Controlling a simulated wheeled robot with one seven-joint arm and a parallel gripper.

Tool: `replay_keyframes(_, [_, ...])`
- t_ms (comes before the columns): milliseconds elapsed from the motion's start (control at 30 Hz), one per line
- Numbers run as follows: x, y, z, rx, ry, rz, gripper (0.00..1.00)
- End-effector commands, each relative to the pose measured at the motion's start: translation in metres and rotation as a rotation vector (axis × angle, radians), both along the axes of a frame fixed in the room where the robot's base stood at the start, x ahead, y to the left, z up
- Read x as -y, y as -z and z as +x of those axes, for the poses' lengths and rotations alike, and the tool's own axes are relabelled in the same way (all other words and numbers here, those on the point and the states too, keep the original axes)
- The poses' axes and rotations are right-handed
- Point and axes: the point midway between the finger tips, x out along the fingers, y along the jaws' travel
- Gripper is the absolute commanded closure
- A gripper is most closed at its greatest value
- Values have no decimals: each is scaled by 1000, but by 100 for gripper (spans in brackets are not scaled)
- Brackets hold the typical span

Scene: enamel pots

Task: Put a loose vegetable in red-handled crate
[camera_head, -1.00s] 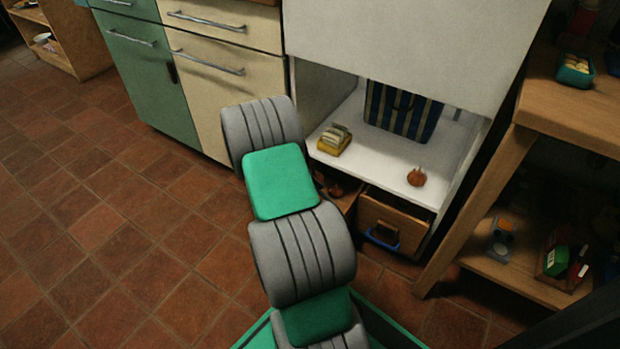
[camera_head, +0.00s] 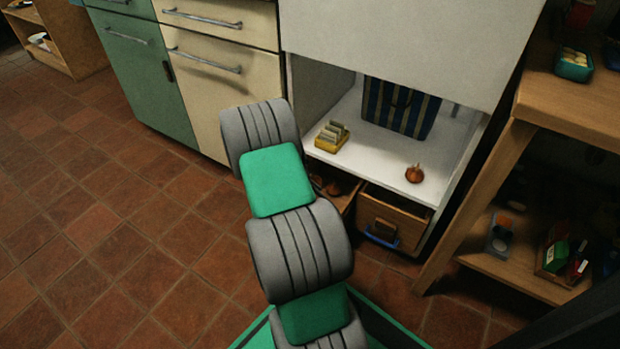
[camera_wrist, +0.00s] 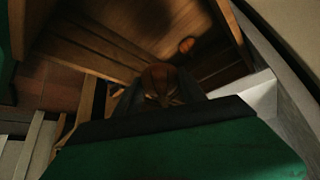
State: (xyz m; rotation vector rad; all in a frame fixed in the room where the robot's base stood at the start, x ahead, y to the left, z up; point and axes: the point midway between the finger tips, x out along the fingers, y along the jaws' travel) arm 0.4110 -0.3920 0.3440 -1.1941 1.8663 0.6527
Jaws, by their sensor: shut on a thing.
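In the wrist view my gripper (camera_wrist: 160,98) is shut on a brown, round, onion-like vegetable (camera_wrist: 160,77). The held vegetable is over or inside a slatted wooden crate (camera_wrist: 95,45), and I cannot tell whether it touches the bottom. A smaller orange-brown vegetable (camera_wrist: 186,45) lies in that crate. In the head view my arm hides my gripper and part of the left crate (camera_head: 348,202), which has brown vegetables in it. No red handle shows. A loose onion (camera_head: 415,173) sits on the white shelf above.
A right-hand wooden crate (camera_head: 395,212) with a blue handle stands beside the left one under the white shelf (camera_head: 370,152). The shelf also holds a yellow rack (camera_head: 331,138) and a striped bag (camera_head: 400,105). A wooden table (camera_head: 570,105) stands at right. Tiled floor is clear at left.

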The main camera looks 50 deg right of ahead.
Motion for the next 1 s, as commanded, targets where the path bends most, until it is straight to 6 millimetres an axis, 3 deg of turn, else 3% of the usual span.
replay_keyframes(1000, [0, 59, 0, 0, 0, 0, 95])
